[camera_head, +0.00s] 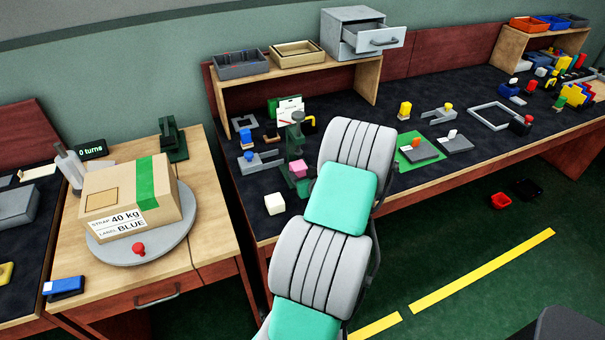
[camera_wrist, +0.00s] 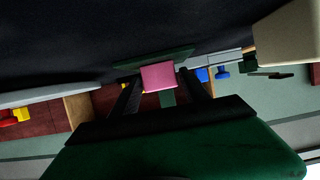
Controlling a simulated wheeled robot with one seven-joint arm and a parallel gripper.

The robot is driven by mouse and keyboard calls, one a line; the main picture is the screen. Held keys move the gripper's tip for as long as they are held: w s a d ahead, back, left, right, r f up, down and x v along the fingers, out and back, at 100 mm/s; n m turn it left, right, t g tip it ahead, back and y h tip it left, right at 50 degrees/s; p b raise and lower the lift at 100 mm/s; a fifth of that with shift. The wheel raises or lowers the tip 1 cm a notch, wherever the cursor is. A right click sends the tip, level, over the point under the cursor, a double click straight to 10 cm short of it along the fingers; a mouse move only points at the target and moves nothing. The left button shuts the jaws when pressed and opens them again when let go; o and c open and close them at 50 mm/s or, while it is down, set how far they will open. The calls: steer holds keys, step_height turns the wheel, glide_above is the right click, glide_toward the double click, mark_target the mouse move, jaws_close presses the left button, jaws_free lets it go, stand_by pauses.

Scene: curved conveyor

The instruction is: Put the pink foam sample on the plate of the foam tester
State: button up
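The pink foam sample (camera_head: 298,168) is a small pink block at the dark green foam tester (camera_head: 296,145), on the left half of the bench. In the wrist view, which is upside down, the pink foam sample (camera_wrist: 158,76) shows between the two dark fingertips of my gripper (camera_wrist: 160,75). The tester's green plate (camera_wrist: 135,63) lies right by it; I cannot tell if they touch. The fingers stand about one block width apart, and I cannot tell if they press on it. In the head view my arm hides most of my gripper.
A white cube (camera_head: 274,203) stands close by at the bench's front left and looms in the wrist view (camera_wrist: 290,40). A blue-topped grey fixture (camera_head: 260,160) is left of the tester. A shelf (camera_head: 300,80) stands behind. A carton (camera_head: 130,197) sits on a turntable at left.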

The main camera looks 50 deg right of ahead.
steer(key=shift+o, duration=1.1)
steer(key=shift+r, duration=0.2)
steer(key=v, duration=1.2)
steer(key=shift+b, duration=0.3)
steer(key=w+a+n+y, duration=0.1)
steer(key=w+a, duration=0.2)
steer(key=w+a+n+y, duration=0.1)
steer(key=w+a+y, duration=0.1)
steer(key=w+a, duration=0.1)
steer(key=shift+w+a+r+n, duration=0.2)
steer(key=shift+w+a+n, duration=0.1)
steer(key=shift+a, duration=0.1)
steer(key=w+a+r+n+g+y, duration=0.1)
steer(key=w+a+n+g+y, duration=0.15)
steer(key=a, duration=0.95)
steer(key=w+a+r+n+g+y, duration=0.2)
steer(key=a+g+y, duration=0.15)
steer(key=a, duration=0.95)
steer(key=s+a+r+g+h, duration=0.2)
steer(key=s+a+r+g, duration=0.1)
steer(key=s+a, duration=0.5)
steer(key=shift+s+a+r+m, duration=0.35)
steer(key=shift+a+r, duration=0.4)
steer(key=shift+a, duration=0.45)
